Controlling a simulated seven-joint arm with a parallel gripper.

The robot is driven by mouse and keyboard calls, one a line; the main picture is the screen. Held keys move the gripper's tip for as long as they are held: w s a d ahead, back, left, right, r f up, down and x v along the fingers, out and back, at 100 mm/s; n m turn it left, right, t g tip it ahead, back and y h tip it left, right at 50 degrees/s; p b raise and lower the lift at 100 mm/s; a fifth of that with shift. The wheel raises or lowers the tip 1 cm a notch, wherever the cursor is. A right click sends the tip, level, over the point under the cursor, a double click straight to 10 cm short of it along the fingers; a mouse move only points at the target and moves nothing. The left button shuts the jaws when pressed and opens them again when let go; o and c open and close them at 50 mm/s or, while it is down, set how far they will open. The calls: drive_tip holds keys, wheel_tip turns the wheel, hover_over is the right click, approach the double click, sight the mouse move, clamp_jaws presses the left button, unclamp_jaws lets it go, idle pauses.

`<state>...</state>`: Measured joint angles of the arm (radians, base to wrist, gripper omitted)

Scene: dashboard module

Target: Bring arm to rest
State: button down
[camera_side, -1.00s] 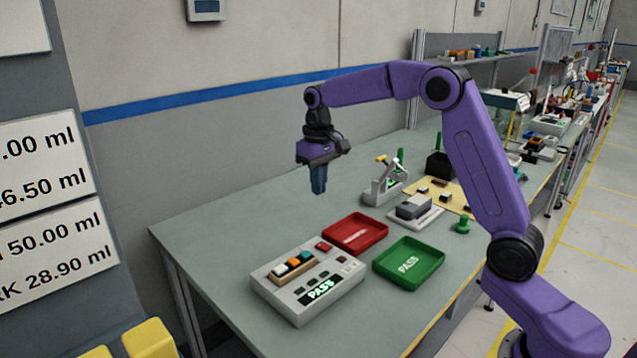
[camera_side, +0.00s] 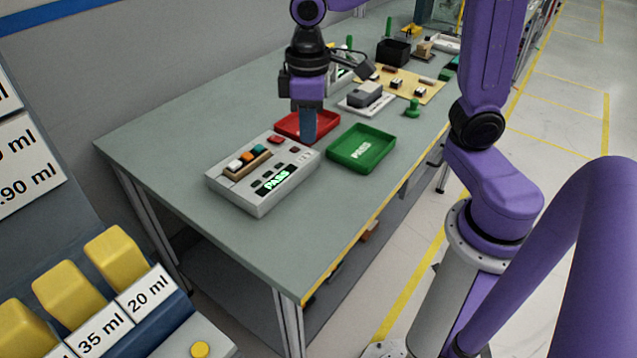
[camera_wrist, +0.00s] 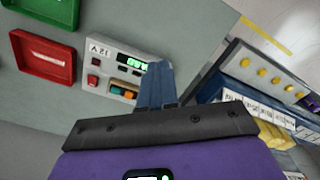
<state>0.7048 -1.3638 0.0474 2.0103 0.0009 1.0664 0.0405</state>
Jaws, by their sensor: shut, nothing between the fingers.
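My gripper (camera_side: 308,138) is shut and empty, pointing down over the bench. In the side view its fingers overlap the red tray (camera_side: 325,124) and the back edge of the grey tester box (camera_side: 262,196). Its height above them is hard to judge. In the wrist view the closed blue fingers (camera_wrist: 160,68) appear in front of the tester box (camera_wrist: 112,62), with the red tray (camera_wrist: 42,58) to the left. The tester's screen is lit green and reads PASS in the side view. Coloured blocks sit in a holder on its top.
The green tray (camera_side: 345,151) lies right of the tester. A grey device (camera_side: 365,95), a green knob-shaped piece (camera_side: 412,108) and a black bin (camera_side: 393,52) stand farther back. The bench's near end is clear. A panel with yellow blocks (camera_side: 115,254) is at lower left.

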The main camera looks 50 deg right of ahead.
drive_tip(key=s+d+f+n, duration=0.2)
drive_tip(key=s+n, duration=0.1)
drive_tip(key=s, duration=0.5)
drive_tip(key=s+d+f+n, duration=0.2)
drive_tip(key=s, duration=0.7)
drive_tip(key=w+a+r+m, duration=0.2)
drive_tip(key=w+a+r, duration=0.1)
drive_tip(key=w, duration=0.5)
drive_tip(key=m+g, duration=0.2)
drive_tip(key=m, duration=0.8)
hover_over(280, 139)
drive_tip(key=w, duration=0.2)
drive_tip(key=f, duration=0.4)
drive_tip(key=s+f, duration=0.1)
drive_tip(key=f, duration=0.8)
drive_tip(key=shift+s, duration=0.3)
drive_tip(key=shift+f, duration=0.1)
